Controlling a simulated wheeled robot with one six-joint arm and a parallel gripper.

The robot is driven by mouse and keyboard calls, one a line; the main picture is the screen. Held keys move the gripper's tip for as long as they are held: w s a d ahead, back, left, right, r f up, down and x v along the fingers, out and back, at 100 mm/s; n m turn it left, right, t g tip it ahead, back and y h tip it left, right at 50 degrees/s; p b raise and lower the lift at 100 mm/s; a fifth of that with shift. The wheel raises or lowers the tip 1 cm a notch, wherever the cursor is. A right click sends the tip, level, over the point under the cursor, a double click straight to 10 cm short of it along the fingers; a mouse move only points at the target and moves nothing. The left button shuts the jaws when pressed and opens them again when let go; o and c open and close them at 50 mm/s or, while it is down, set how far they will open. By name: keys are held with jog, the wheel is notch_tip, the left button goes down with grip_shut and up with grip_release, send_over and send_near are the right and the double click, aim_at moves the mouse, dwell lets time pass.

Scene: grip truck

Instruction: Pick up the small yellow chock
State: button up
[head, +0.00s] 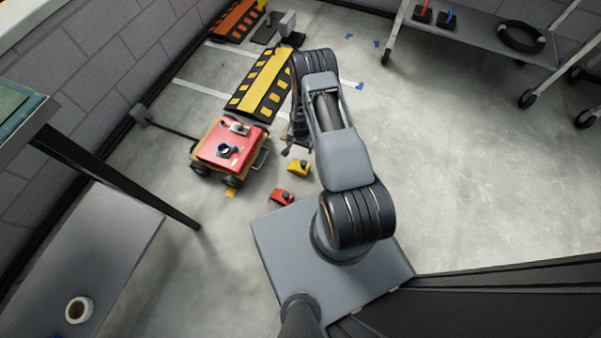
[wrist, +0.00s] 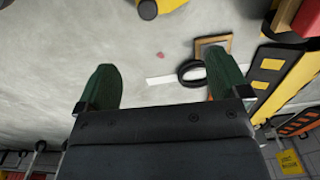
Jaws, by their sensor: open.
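A small yellow chock (head: 299,168) with a dark knob on top sits on the concrete floor, right of the red-topped cart. A yellow piece with a dark part, which looks like this chock, is cut off by the top edge of the wrist view (wrist: 170,5). My gripper (head: 297,147) is above the floor, just beyond the yellow chock in the head view, apart from it. Its two green fingers (wrist: 162,80) are spread wide with nothing between them in the wrist view. A red chock (head: 282,196) lies nearer my base.
The cart (head: 227,148) stands close on the left, with a small yellow piece (head: 230,192) by its wheel. A yellow-and-black ramp (head: 262,85) lies beyond. A black ring (wrist: 192,73) lies on the floor. A wheeled shelf (head: 475,38) is at upper right; open floor lies right.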

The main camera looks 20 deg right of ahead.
aim_at(303, 163)
jog(key=f+b, duration=0.1)
jog(key=f, duration=0.2)
jog(key=f+b, duration=0.1)
jog(key=f, duration=0.3)
jog(key=s+f+b, duration=0.1)
jog(key=f, duration=0.3)
jog(key=shift+f+b, duration=0.1)
jog(key=shift+b, duration=0.25)
jog(key=shift+s+d+f+b, duration=0.1)
jog(key=shift+f+b, duration=0.75)
jog(key=shift+f, duration=0.7)
jog(key=shift+s+d+f+b, duration=0.1)
jog(key=shift+f+b, duration=0.7)
jog(key=shift+f, duration=0.7)
jog(key=shift+w+r, duration=0.1)
jog(key=shift+c, duration=0.3)
jog(key=c, duration=1.2)
jog(key=shift+o, duration=0.2)
jog(key=shift+r, duration=0.1)
